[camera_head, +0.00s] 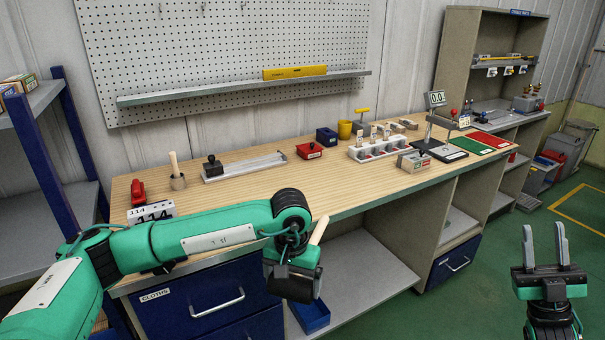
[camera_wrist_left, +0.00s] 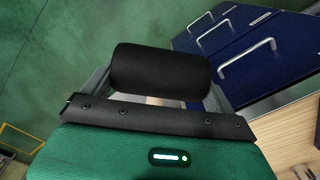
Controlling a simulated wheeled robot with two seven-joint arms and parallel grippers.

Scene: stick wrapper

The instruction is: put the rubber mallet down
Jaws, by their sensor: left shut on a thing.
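My left gripper (camera_head: 297,268) is in front of the workbench's front edge, beside the blue drawers. It is shut on the rubber mallet. The mallet's pale wooden handle (camera_head: 319,231) points up past the gripper, and its black head (camera_head: 291,284) hangs low. In the left wrist view the black cylindrical head (camera_wrist_left: 160,72) lies across the space between the grey fingers; most of the handle is hidden there. My right gripper (camera_head: 545,246) is open and empty at the lower right, above the green floor.
The wooden workbench (camera_head: 245,192) has bare room in its front middle. A stamp tray (camera_head: 245,165), a red box (camera_head: 309,150), a white rack (camera_head: 380,147) and a scale stand along its back. A 114 sign (camera_head: 152,213) is at the left. A shelf lies below.

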